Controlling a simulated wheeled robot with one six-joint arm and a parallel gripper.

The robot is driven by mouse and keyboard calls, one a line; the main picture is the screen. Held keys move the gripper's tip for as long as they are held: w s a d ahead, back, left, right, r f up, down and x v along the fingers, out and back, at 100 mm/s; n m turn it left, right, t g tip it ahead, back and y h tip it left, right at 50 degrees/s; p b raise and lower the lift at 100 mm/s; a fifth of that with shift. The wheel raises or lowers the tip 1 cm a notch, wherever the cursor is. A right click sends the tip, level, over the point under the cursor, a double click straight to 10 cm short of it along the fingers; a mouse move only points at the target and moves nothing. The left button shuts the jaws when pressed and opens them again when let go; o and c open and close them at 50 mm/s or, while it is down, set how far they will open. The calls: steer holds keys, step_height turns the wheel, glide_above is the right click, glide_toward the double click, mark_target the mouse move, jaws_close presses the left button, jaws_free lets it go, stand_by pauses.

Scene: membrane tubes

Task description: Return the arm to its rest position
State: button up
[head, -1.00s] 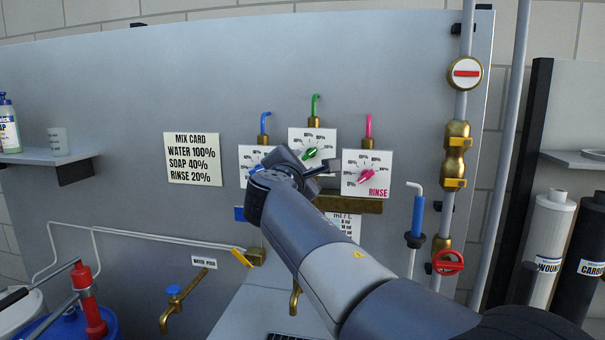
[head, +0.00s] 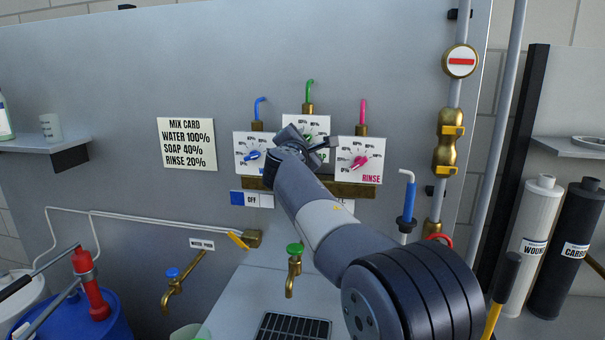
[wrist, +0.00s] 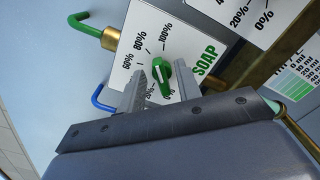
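My gripper (head: 311,139) is in front of the soap dial (head: 294,121) on the wall panel, and hides much of it in the head view. In the wrist view, my gripper (wrist: 161,88) has its two fingers apart, with the green soap knob (wrist: 160,76) showing between and beyond them. I see nothing held; whether a finger touches the knob I cannot tell. My arm (head: 335,225) reaches up and left from the lower right.
A blue-knob dial (head: 253,155) and a pink rinse dial (head: 358,162) flank the soap dial, above a brass bar (head: 350,190). A green-handled tap (head: 294,262) stands over a drain grate (head: 292,327). Pipework (head: 447,140) and dark and white cylinders (head: 575,230) are right.

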steer(key=shift+s, duration=0.1)
steer(key=s+a+b, duration=0.2)
steer(key=s+b, duration=0.2)
steer(key=s, duration=0.6)
steer(key=w+n+p, duration=0.1)
steer(key=w+p, duration=0.1)
steer(key=w, duration=0.1)
steer(key=w+d+n+p, duration=0.1)
steer(key=w+p, duration=0.1)
steer(key=w, duration=0.1)
steer(key=w+d+n+p, duration=0.1)
steer(key=w+p, duration=0.2)
steer(key=w, duration=0.1)
steer(key=shift+r, duration=0.35)
steer(key=n+p, duration=0.4)
steer(key=shift+w+a, duration=0.1)
steer(key=shift+a, duration=0.1)
steer(key=shift+f+n+p, duration=0.2)
steer(key=shift+n+p, duration=0.5)
steer(key=shift+n, duration=0.3)
